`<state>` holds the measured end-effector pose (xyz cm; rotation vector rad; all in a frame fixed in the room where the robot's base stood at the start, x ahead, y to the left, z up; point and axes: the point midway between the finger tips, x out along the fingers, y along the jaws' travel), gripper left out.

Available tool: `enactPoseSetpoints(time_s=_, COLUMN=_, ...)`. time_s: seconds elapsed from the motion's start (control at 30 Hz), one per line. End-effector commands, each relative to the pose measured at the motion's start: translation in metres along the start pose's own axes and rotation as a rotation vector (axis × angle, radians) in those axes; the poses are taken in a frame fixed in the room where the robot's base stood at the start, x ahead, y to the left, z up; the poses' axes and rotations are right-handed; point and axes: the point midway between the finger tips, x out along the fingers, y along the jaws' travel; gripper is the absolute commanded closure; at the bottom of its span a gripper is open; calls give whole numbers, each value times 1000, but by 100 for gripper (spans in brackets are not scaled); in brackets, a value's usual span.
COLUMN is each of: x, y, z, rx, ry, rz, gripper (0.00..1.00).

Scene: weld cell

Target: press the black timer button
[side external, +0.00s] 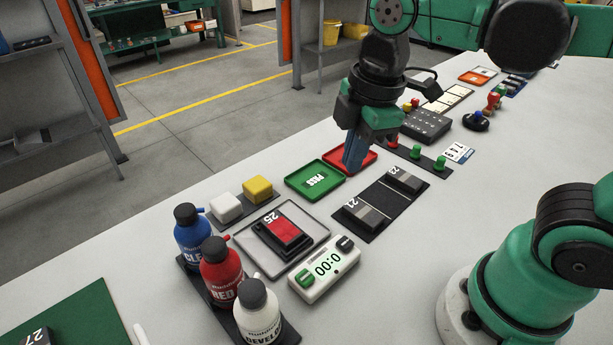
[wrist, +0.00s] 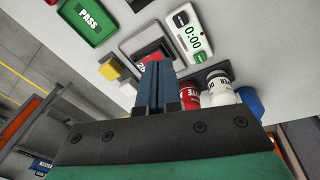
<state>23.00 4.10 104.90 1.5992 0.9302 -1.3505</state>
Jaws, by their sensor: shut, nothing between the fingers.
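The white timer (side external: 324,268) lies on the table and its display reads 0:00. Its black button (side external: 345,243) is at the far right end and its green button (side external: 306,278) at the near left end. In the wrist view the timer (wrist: 186,38) is at top centre, with the black button (wrist: 181,19) at its upper end and the green button (wrist: 200,57) at its lower end. My gripper (side external: 353,163) is shut and empty, in front of the red tray in the side view, beyond and apart from the timer. In the wrist view its fingers (wrist: 157,70) point toward the tray with item 25.
Blue, red and white bottles (side external: 258,314) stand close left of the timer. A grey tray (side external: 318,235) holds item 25. A green PASS tray (side external: 290,182), the red tray (side external: 366,158) and a black mat (side external: 393,213) lie around. Bare table is right of the timer.

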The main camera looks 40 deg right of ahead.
Motion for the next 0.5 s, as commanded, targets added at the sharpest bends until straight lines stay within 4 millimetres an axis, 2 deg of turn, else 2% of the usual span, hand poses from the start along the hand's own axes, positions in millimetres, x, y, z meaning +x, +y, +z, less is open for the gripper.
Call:
enactPoseSetpoints(time_s=0.1, x=-8, y=-7, z=-5, rx=-217, ry=-37, rz=-78, gripper=100)
enactPoseSetpoints(time_s=0.2, x=-12, y=-11, z=-6, rx=-333, ry=-51, rz=-121, gripper=100)
enactPoseSetpoints(time_s=0.5, x=-14, y=-13, z=-7, rx=-396, ry=-57, rz=-145, gripper=100)
